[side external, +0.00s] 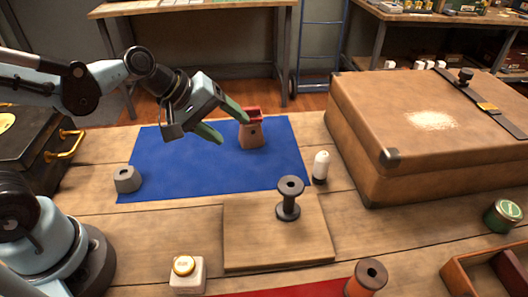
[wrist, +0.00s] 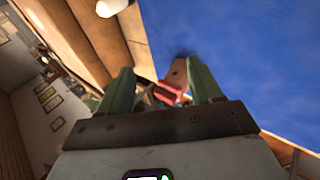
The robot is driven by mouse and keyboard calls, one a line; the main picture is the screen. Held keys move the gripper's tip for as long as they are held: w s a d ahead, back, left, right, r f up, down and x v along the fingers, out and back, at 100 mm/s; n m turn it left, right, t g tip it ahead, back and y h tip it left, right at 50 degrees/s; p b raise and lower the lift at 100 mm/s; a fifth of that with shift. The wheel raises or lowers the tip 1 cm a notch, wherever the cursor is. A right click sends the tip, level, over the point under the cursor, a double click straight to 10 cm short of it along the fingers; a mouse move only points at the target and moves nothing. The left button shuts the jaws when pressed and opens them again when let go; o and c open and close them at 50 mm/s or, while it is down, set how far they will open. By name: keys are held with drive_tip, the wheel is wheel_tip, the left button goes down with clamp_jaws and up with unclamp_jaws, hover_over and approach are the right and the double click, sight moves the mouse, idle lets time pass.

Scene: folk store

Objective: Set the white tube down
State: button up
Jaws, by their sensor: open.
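The white tube (side external: 321,163), with a dark lower end, stands upright on the wooden table just right of the blue cloth. A white rounded thing at the top of the wrist view (wrist: 108,8) looks like the same tube. My gripper (side external: 230,127) is above the blue cloth, left of the tube and apart from it. Its two green fingers are spread, and they also show in the wrist view (wrist: 162,88). No tube is between them. A reddish-brown holder (side external: 251,136) with a red top is by the fingertips; whether they touch it I cannot tell.
The blue cloth (side external: 180,178) has a grey block (side external: 127,179) at its left. A dark spool (side external: 289,200) stands on a wooden board (side external: 250,250) in front. A large brown case (side external: 400,150) blocks the right. A white jar (side external: 187,275) stands front left.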

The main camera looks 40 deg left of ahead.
drive_tip(key=s+a+r+m+y, duration=0.1)
drive_tip(key=s+a+m+y, duration=0.3)
drive_tip(key=m, duration=0.5)
drive_tip(key=s+a, duration=0.2)
drive_tip(key=a, duration=0.1)
drive_tip(key=shift+s+r+m, duration=0.15)
drive_tip(key=shift+s+m, duration=0.15)
drive_tip(key=shift+m, duration=0.1)
drive_tip(key=shift+d, duration=0.15)
drive_tip(key=m+h, duration=1)
drive_tip(key=m, duration=0.1)
approach(321, 167)
drive_tip(key=w+d+f, duration=0.2)
drive_tip(key=w, duration=0.1)
drive_tip(key=w+d, duration=0.2)
drive_tip(key=shift+w+f, duration=0.15)
drive_tip(key=shift+f, duration=0.25)
drive_tip(key=shift+s+x, duration=0.1)
drive_tip(key=shift+x, duration=1.2)
drive_tip(key=shift+s+x, duration=0.15)
drive_tip(key=shift+x, duration=1.15)
drive_tip(key=shift+d, duration=0.2)
drive_tip(key=shift+c, duration=0.3)
